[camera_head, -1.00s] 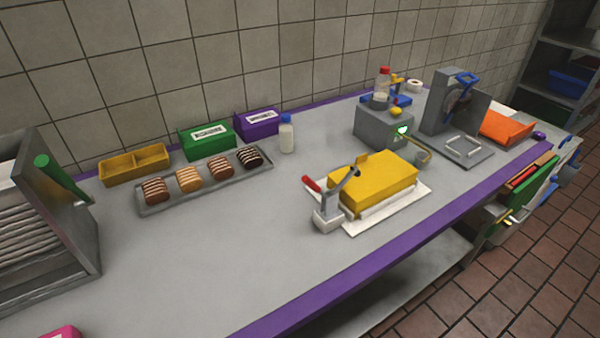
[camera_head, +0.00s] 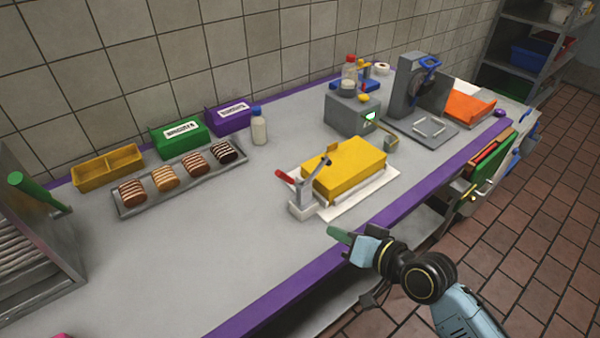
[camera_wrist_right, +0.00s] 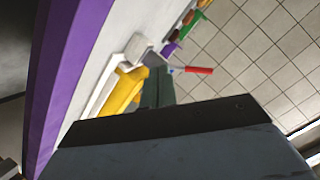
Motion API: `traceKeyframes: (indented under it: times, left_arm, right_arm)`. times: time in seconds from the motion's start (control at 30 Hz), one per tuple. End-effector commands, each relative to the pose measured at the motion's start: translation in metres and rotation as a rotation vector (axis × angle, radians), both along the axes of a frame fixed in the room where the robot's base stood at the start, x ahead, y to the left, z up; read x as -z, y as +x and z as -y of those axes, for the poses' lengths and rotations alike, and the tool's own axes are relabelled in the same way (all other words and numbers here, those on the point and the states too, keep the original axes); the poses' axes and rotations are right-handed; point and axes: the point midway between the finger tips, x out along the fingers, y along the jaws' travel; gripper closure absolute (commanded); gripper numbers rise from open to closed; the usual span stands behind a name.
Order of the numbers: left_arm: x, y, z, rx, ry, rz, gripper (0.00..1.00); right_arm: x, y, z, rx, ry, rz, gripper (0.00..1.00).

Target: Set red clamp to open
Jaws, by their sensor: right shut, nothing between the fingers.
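The clamp has a red handle (camera_head: 285,175) on a grey lever arm and a pale base block (camera_head: 301,212), at the left end of a yellow block (camera_head: 345,170) on a white board (camera_head: 362,200). The lever's far end reaches up by the yellow block. My right gripper (camera_head: 331,231) is shut and empty, over the table's front edge, in front of the clamp and apart from it. In the right wrist view the green fingers (camera_wrist_right: 157,88) show together, with the red handle (camera_wrist_right: 199,70) beyond them. My left gripper is not in view.
A tray of several cream sandwiches (camera_head: 120,212) lies at the left, near yellow, green and purple boxes and a bottle (camera_head: 259,128). A grey machine (camera_head: 350,112) stands behind the yellow block. The grey tabletop (camera_head: 220,240) left of the clamp is clear.

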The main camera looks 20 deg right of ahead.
Motion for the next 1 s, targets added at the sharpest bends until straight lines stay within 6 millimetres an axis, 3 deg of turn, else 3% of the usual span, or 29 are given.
traceKeyframes:
  times: [0.03,0.13,0.3,0.47,0.87,1.0]
  left_arm:
    - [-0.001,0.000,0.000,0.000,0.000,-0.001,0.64]
    - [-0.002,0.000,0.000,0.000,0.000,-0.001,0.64]
    - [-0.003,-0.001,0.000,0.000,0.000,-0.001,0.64]
    - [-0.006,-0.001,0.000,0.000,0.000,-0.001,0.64]
    - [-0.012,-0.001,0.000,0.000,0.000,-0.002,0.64]
    - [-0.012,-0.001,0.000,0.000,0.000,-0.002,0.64]
  right_arm:
    - [-0.024,0.010,0.005,0.024,0.075,0.060,1.00]
    - [-0.061,0.024,0.015,0.066,0.218,0.150,1.00]
    - [-0.090,0.035,0.023,0.099,0.335,0.218,1.00]
    - [-0.092,0.050,0.018,0.103,0.346,0.222,1.00]
    - [-0.089,0.126,-0.014,0.101,0.343,0.220,1.00]
    - [-0.074,0.123,-0.032,0.101,0.342,0.215,1.00]
